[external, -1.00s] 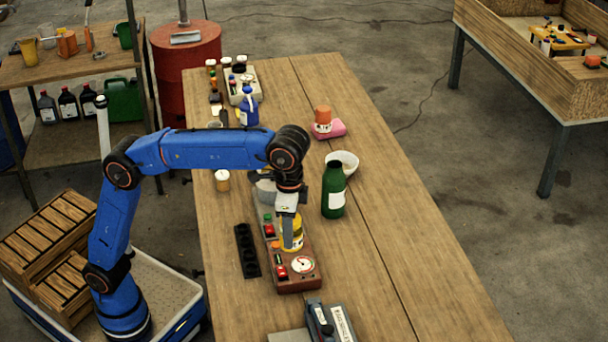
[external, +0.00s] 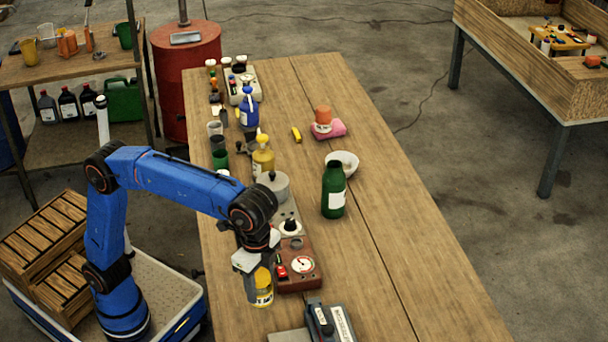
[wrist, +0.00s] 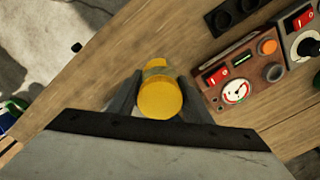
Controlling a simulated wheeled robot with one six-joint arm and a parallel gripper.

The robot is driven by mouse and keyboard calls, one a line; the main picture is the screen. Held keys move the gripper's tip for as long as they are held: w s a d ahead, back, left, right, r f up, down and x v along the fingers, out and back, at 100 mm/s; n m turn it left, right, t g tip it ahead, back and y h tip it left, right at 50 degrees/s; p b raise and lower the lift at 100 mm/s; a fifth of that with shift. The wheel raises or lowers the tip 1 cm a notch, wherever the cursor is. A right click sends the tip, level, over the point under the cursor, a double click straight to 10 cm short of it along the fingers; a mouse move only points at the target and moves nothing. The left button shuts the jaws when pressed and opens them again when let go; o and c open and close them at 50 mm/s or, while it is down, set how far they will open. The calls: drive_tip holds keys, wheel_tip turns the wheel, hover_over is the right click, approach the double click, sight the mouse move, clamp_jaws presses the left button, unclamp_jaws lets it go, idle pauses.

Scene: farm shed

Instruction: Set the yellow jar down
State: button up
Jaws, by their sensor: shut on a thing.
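The yellow jar (external: 263,288) has a yellow lid and a pale label band. My gripper (external: 259,284) is shut on it, at the near left part of the wooden table, left of the brown control box. In the wrist view the jar (wrist: 160,97) sits between the two fingers (wrist: 155,98) with its lid toward the camera. It looks upright. I cannot tell whether its base touches the table.
The brown control box (external: 309,279) with a gauge stands just right of the jar. A grey device (external: 328,321) lies at the near edge. A green bottle (external: 333,195) and white bowl (external: 349,160) stand further back. The table's right side (external: 420,290) is clear.

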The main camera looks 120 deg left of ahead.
sight(259, 274)
drive_tip(key=shift+f, duration=2.2)
drive_tip(key=shift+f, duration=0.15)
drive_tip(key=o, duration=1.1)
wheel_tip(259, 274, up, 11)
drive_tip(key=shift+r, duration=0.65)
drive_tip(key=shift+s, duration=0.1)
